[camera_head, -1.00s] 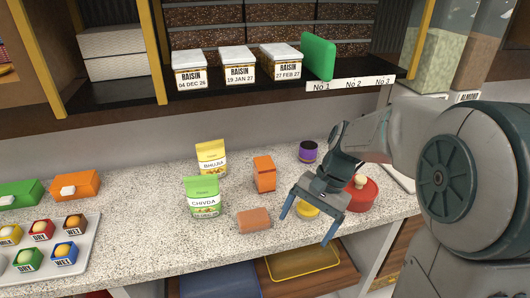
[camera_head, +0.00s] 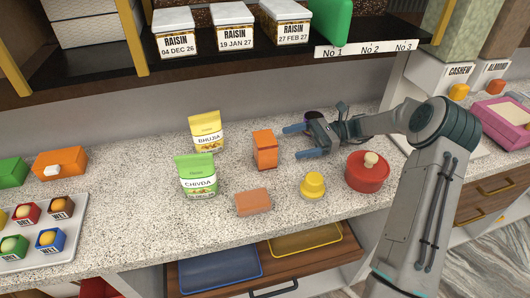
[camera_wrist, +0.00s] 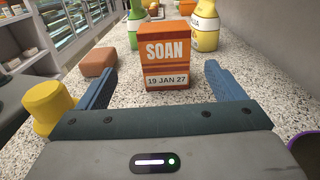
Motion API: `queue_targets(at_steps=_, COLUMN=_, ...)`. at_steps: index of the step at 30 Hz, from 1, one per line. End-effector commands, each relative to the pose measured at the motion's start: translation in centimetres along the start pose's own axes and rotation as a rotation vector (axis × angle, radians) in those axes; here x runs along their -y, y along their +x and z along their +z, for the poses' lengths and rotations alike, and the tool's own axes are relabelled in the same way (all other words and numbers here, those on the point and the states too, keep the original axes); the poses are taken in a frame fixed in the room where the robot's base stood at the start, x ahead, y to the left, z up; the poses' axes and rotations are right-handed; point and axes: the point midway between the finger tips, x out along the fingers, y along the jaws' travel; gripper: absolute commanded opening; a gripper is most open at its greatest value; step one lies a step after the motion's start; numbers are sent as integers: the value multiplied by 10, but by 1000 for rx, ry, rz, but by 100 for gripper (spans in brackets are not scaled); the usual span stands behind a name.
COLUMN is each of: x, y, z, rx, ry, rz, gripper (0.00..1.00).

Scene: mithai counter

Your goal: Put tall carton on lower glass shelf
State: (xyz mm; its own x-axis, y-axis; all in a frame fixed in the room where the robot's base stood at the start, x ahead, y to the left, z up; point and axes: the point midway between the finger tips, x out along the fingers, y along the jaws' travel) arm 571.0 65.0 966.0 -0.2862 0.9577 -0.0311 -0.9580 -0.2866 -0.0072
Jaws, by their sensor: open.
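The tall orange carton (camera_head: 265,150) stands upright on the speckled counter. In the wrist view the carton (camera_wrist: 167,55) shows a SOAN label dated 19 JAN 27. My gripper (camera_head: 290,142) is open and level, just right of the carton in the head view, its fingers pointing at it. In the wrist view the carton stands ahead, between the lines of the two blue fingers, with nothing held. I cannot tell for certain which surface is the lower glass shelf; a dark shelf (camera_head: 240,62) with raisin boxes runs above the counter.
Chivda (camera_head: 197,176) and bhujia (camera_head: 206,131) packets stand left of the carton. A purple jar (camera_head: 313,115) is partly hidden behind my gripper.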

Motion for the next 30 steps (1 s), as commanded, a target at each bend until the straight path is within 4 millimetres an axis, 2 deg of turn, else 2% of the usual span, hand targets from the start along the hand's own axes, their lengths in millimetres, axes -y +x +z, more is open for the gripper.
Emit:
queue_targets(at_steps=1, x=2, y=-2, z=-5, rx=17, ry=4, rz=-7, gripper=89)
queue_targets(at_steps=5, x=4, y=5, z=-4, rx=35, ry=9, rz=-10, gripper=89)
queue_targets(at_steps=12, x=4, y=47, z=-2, rx=35, ry=11, rz=-9, gripper=89)
queue_targets(at_steps=20, x=4, y=69, z=-3, rx=33, ry=10, rz=-9, gripper=89)
queue_targets(at_steps=30, x=6, y=113, z=-5, rx=33, ry=9, rz=-9, gripper=89)
